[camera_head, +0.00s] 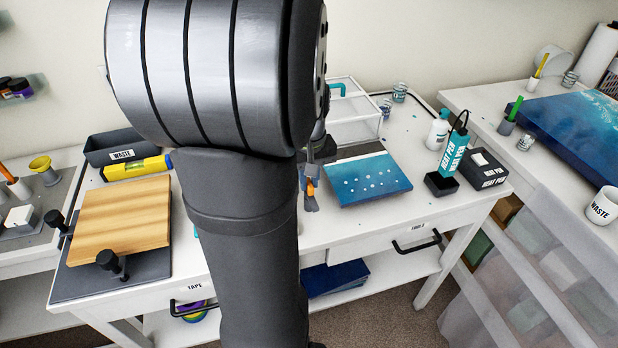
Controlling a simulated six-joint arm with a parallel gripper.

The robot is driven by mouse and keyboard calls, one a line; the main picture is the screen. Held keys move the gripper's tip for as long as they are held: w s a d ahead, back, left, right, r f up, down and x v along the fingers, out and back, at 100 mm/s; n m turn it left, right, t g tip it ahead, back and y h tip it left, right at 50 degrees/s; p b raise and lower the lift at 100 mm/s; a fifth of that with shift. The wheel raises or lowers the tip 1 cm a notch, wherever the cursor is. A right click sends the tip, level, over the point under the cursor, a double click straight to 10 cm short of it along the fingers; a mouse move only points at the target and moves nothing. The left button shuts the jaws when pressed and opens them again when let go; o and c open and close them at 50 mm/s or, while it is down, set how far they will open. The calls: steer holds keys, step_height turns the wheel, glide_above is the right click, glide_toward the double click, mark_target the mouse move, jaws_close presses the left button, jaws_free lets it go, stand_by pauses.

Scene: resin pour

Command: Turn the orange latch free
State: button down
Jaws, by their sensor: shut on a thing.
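My gripper (312,178) is just right of my arm, in the middle of the picture, and points down over the white table. It is shut on a small orange part, the orange latch (310,187), of which only a sliver shows. A small grey-blue piece shows just below it. My arm hides what lies to the left, so I cannot tell what the latch is fixed to or how far it is turned.
A blue panel with pale dots (368,181) lies close right of my gripper. Behind it stands a clear-sided box (355,128) with a teal handle. A heat pen (452,155) stands further right. A wooden board (120,220) lies left of my arm.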

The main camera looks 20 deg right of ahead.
steer(key=shift+r, duration=0.1)
steer(key=c, duration=1.4)
jaws_free()
step_height(320, 180, up, 17)
steer(key=shift+r, duration=0.2)
steer(key=shift+f, duration=0.1)
step_height(320, 180, down, 17)
steer(key=shift+f, duration=0.2)
steer(key=shift+r, duration=0.15)
